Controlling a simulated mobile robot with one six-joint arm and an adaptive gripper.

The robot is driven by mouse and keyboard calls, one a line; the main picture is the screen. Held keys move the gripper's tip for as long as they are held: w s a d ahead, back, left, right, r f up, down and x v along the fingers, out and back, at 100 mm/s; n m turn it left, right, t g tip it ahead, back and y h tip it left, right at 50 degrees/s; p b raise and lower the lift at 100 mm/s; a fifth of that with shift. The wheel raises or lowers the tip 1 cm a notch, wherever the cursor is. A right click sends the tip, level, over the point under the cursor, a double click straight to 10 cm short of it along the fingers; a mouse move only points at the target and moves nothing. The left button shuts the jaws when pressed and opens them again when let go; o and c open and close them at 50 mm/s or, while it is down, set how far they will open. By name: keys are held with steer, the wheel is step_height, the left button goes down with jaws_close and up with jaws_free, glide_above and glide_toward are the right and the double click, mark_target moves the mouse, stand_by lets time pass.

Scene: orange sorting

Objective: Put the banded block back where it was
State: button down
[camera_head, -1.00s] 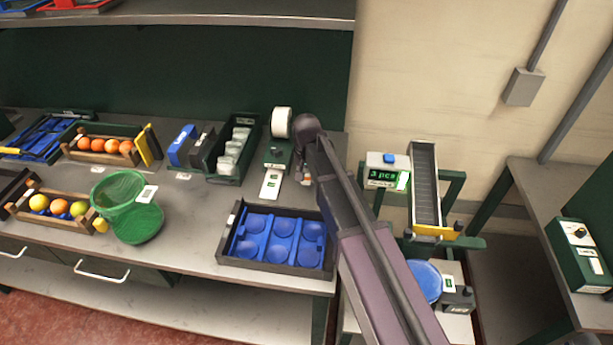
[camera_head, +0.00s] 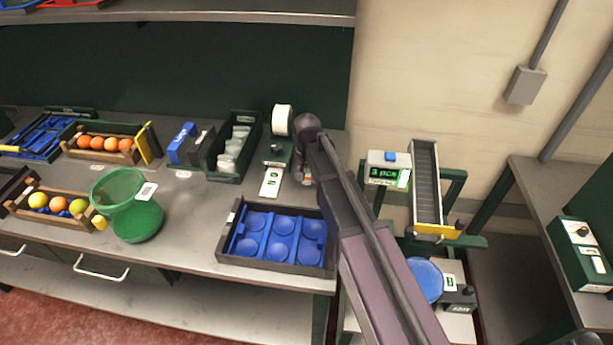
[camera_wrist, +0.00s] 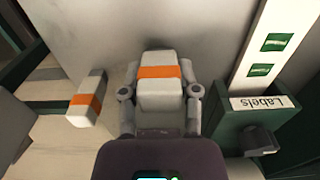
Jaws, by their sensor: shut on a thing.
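The banded block (camera_wrist: 160,72), white with an orange band across its middle, is between the fingers of my gripper (camera_wrist: 160,88) in the wrist view. My gripper is shut on it, one finger on each side. A second pale block with an orange band (camera_wrist: 86,98) lies apart to the left in the wrist view. In the head view my arm hides most of the gripper, and a small pale and orange patch beside the arm is too small to identify.
The label dispenser (camera_wrist: 245,125) stands close on the right in the wrist view; it also shows in the head view (camera_head: 278,152). A dark tray with blue cups (camera_head: 228,258) is in front. A green bin (camera_head: 222,175) stands left of the dispenser. Grey bench surface lies between.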

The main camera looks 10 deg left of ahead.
steer(key=shift+f+b, duration=0.6)
stand_by(0.7)
steer(key=shift+c, duration=1.3)
jaws_free()
steer(key=shift+o, duration=1.3)
steer(key=shift+r, duration=0.2)
steer(key=shift+r+p, duration=3.85)
steer(key=shift+p, duration=0.2)
